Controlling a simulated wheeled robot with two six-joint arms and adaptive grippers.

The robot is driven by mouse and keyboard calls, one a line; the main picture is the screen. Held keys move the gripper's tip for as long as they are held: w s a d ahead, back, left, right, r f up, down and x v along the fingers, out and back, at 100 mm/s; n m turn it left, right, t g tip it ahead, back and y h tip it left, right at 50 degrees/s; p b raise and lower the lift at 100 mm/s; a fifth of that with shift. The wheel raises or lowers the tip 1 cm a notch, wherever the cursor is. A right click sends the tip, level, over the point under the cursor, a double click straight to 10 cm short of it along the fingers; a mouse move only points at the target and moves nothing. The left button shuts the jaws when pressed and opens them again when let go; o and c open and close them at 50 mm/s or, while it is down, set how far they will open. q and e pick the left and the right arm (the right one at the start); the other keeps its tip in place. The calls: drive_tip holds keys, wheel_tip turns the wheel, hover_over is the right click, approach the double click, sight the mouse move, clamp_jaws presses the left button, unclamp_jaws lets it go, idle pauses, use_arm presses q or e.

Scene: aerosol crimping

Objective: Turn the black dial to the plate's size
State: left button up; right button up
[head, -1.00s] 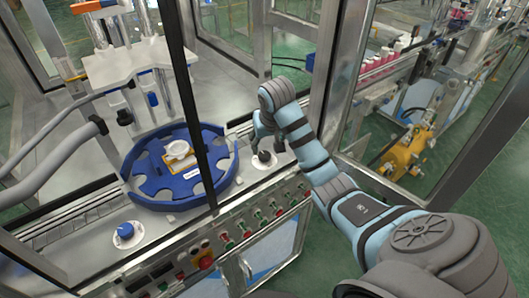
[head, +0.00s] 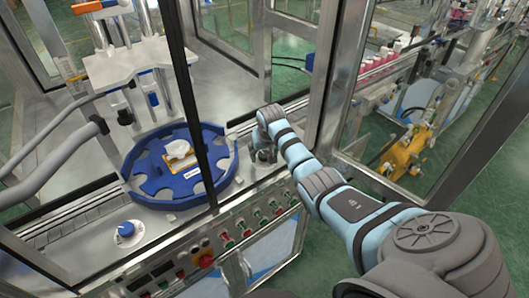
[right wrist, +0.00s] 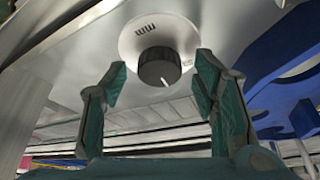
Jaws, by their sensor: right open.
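The black dial (right wrist: 158,67) shows in the right wrist view on a round white base with small markings. A light pointer line is on its face; the markings are too small to read. My right gripper (right wrist: 160,88) is open, its two green-padded fingers on either side of the dial in the picture, with visible gaps. In the head view the right gripper (head: 263,152) is over the dial's place and mostly hides it. A yellow-edged plate (head: 176,165) with a white piece on it lies on the blue turntable (head: 147,190). My left gripper is not in view.
A blue knob (head: 126,229) on a white base is at the left of the machine top. A row of coloured buttons (head: 246,232) runs along the front panel. A dark upright post (head: 196,110) and a metal frame post (head: 340,70) stand near the arm.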

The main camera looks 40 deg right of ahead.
drive_tip(key=shift+c, duration=0.6)
drive_tip(key=c, duration=1)
drive_tip(key=shift+c, duration=0.2)
drive_tip(key=n, duration=0.1)
drive_tip(key=n+y, duration=0.1)
drive_tip(key=n, duration=0.3)
drive_tip(key=shift+s+d+y, duration=0.1)
drive_tip(key=shift+d+y, duration=0.15)
drive_tip(key=shift+y, duration=0.15)
drive_tip(key=shift+n+y+b, duration=0.45)
drive_tip(key=shift+n+y, duration=0.15)
drive_tip(key=shift+n, duration=0.9)
drive_tip(key=o, duration=1.2)
drive_tip(key=shift+c, duration=0.2)
